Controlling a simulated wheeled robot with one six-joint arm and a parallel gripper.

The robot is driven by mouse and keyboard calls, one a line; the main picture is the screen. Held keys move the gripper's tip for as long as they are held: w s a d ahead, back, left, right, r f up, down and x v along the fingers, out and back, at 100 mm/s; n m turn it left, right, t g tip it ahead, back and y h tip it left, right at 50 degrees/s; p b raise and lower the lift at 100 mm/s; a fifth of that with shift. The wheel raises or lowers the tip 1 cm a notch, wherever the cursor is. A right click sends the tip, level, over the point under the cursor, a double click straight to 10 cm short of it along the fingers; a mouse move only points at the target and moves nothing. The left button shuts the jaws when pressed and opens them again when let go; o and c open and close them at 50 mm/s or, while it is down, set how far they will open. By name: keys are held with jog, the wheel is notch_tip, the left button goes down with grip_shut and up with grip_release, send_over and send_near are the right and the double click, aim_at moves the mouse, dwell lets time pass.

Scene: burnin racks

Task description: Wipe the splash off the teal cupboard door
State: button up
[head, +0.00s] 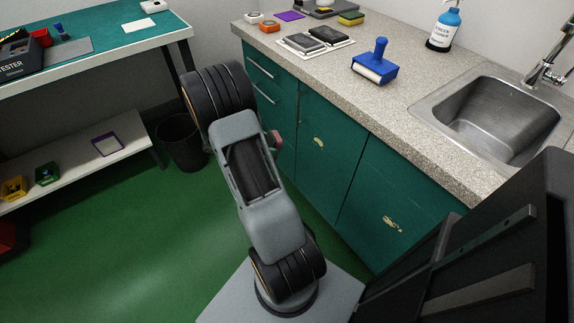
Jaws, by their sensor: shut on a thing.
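The teal cupboard front under the counter has two doors with pale yellowish marks. One small splash (318,141) is high on the middle door (322,180). Another, more broken splash (393,224) is on the right door (372,190). My arm rises in front of the cupboard's left part and bends over at the top. My gripper is hidden behind my arm. A small dull-red thing (276,140) shows at the arm's right edge, in front of the cupboard; I cannot tell what it is or whether it is held.
The speckled counter (400,112) carries a blue roller (375,65), a screen cleaner bottle (444,26), a yellow-green sponge (351,18) and a sink (495,115). A black bin (182,142) stands left of my arm. Green floor (110,240) is clear at left.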

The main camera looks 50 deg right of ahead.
aim_at(310, 135)
jog(key=shift+s+d+f+n+t+h+b, duration=0.25)
jog(key=shift+s+d+f+n+h+b, duration=0.6)
jog(key=shift+d+b, duration=1.2)
jog(key=shift+s+d+f+n+t+h+b, duration=0.3)
jog(key=shift+d+f+h+b, duration=0.9)
jog(key=shift+d, duration=1.45)
jog(key=shift+s+d+f+n+t+h+b, duration=0.15)
jog(key=shift+s+d+f+n+h+b, duration=0.35)
jog(key=shift+d+f+b, duration=1.55)
jog(key=shift+s+d+r, duration=0.25)
jog(key=shift+s+d, duration=0.05)
jog(key=shift+d, duration=0.35)
jog(key=shift+s+d+r, duration=0.2)
jog(key=shift+s+d, duration=0.1)
jog(key=shift+d, duration=0.3)
jog(key=shift+m, duration=0.25)
jog(key=shift+s+a, duration=0.35)
jog(key=shift+s, duration=0.85)
jog(key=shift+s+a, duration=0.4)
jog(key=shift+s, duration=0.75)
jog(key=shift+s+a, duration=0.35)
jog(key=shift+s, duration=0.85)
